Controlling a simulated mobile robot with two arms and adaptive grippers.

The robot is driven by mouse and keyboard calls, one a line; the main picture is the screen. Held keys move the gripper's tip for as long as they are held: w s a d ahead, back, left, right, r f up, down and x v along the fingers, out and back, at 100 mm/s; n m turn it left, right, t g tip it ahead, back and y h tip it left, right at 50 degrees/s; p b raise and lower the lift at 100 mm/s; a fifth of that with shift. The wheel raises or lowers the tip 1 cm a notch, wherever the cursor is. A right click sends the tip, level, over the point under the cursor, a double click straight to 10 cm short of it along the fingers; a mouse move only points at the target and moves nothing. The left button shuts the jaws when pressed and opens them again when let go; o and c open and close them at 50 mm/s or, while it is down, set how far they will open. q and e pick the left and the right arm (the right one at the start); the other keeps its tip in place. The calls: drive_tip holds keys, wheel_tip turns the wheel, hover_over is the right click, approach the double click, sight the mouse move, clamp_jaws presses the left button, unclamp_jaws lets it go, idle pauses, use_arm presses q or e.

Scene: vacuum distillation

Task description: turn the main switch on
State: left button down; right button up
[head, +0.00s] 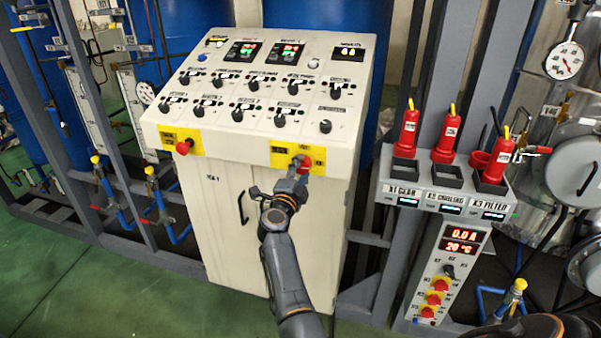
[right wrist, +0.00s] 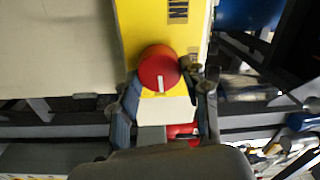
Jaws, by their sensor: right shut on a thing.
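The main switch is a red rotary knob (head: 305,163) on a yellow plate (head: 318,155) at the right front of the cream control cabinet. In the right wrist view the knob (right wrist: 158,66) is round with a white pointer mark that stands nearly upright, below printed letters on the yellow plate (right wrist: 145,20). My right gripper (head: 299,170) reaches the knob from the front, and its fingers partly cover it in the head view. In the right wrist view the fingers (right wrist: 165,85) lie on either side of the knob, shut on it. My left gripper is out of view.
Another red knob (head: 184,147) sits on a yellow plate at the cabinet's left front. The sloped panel (head: 265,75) carries several black knobs and lit displays. Green floor (head: 100,290) is clear at left.

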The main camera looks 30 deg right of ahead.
drive_tip(key=shift+f+m, duration=0.15)
drive_tip(key=shift+m, duration=0.25)
drive_tip(key=o, duration=1.1)
drive_tip(key=shift+o, duration=0.2)
